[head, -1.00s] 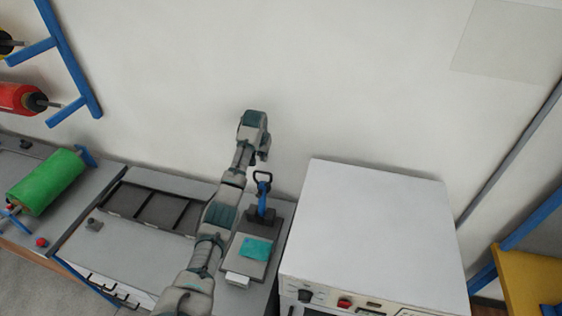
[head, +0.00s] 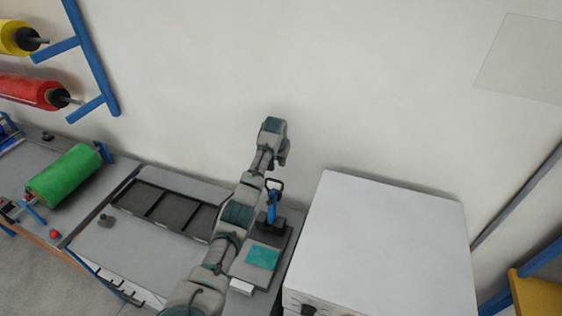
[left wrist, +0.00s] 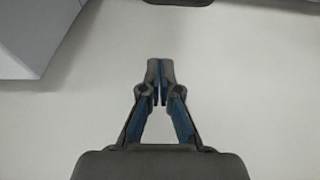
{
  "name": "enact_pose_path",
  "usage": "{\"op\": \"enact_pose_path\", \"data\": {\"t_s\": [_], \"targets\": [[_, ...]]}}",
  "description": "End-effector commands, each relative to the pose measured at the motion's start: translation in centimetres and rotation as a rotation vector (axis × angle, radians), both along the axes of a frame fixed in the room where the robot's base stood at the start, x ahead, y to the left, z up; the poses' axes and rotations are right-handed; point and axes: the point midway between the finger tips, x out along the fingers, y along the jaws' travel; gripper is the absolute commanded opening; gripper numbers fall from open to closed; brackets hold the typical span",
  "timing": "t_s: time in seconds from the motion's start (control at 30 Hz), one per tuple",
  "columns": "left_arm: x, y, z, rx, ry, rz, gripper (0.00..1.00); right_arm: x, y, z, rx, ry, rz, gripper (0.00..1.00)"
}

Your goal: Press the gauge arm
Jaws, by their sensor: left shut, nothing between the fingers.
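The gauge arm (head: 273,203) is a blue lever with a dark looped handle, standing upright on a dark base in the head view. A teal sheet (head: 263,257) lies on the plate in front of it. My left arm reaches up past it, with the left gripper (head: 283,160) above and behind the handle, apart from it. In the left wrist view the left gripper (left wrist: 159,82) is shut and empty, with pale wall behind it. A dark edge (left wrist: 180,2) shows at the top of that view, too little to identify. My right gripper is not in view.
A white cabinet (head: 385,240) stands close on the right of the gauge. A dark divided tray (head: 165,207) lies on the bench to the left. A green roll (head: 65,175) and a red roll (head: 30,91) are at the far left. The wall is close behind the bench.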

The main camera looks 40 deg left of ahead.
Motion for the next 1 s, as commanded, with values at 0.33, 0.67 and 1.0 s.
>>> {"op": "enact_pose_path", "data": {"t_s": [0.33, 0.67, 1.0], "targets": [[1.7, 0.2, -5.3, 0.0, 0.0, -0.001, 0.0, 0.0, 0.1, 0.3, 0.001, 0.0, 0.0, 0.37], [0.6, 0.2, -6.1, 0.0, -0.002, -0.002, 0.0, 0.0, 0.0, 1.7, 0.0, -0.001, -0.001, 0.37], [-1.6, -0.6, -6.1, 0.0, -0.002, -0.001, 0.0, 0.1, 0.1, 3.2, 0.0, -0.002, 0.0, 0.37]]}}
